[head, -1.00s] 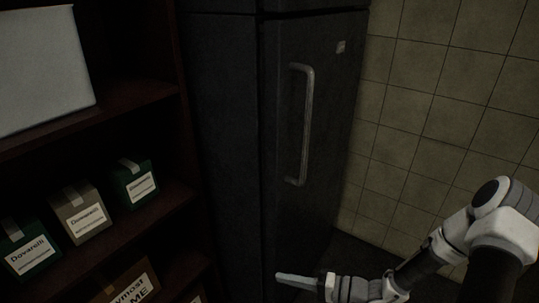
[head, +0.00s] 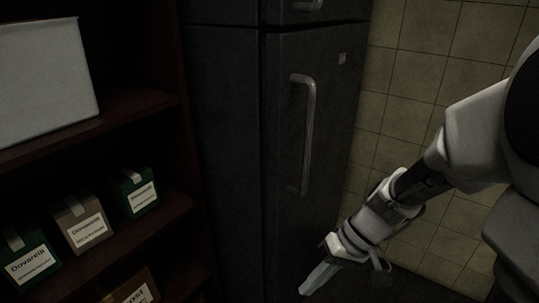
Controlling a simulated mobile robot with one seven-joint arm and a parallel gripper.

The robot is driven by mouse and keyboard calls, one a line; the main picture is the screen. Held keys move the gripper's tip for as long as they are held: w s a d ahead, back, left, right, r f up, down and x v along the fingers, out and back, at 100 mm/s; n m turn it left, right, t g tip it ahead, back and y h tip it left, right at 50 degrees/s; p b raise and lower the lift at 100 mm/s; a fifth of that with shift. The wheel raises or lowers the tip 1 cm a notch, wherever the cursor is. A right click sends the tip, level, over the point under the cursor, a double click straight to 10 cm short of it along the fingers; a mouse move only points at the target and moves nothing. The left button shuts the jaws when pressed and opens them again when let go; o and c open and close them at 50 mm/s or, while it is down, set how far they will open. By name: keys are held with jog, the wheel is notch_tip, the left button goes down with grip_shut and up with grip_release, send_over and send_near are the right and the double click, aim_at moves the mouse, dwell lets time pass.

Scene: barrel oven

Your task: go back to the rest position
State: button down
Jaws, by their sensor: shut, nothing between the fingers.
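My gripper (head: 317,281) is at the bottom of the head view, right of the middle. Its pale fingers are shut with nothing between them and point down and to the left. It is in front of the lower part of the dark fridge (head: 235,150) and, in the picture, below the fridge's long vertical handle (head: 309,135). It is apart from the handle. My arm comes in from the right edge, bent.
A dark wooden shelf (head: 150,110) on the left holds a large white box (head: 45,80) above and small labelled boxes (head: 85,225) below. The fridge door is shut. A tiled wall (head: 420,75) stands on the right, with dark floor below it.

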jog(key=s+d+r+t+h+p, duration=0.2)
jog(key=r+p, duration=0.2)
jog(key=r, duration=0.5)
jog(key=s+d+r+m+t+h+p, duration=0.1)
jog(key=r+p, duration=0.3)
jog(key=r, duration=0.5)
jog(key=s+d+r+m+t+h+p, duration=0.1)
jog(key=s+d+r+t+h+p, duration=0.2)
jog(key=r, duration=0.6)
jog(key=shift+t+p, duration=0.4)
jog(key=shift+p, duration=0.1)
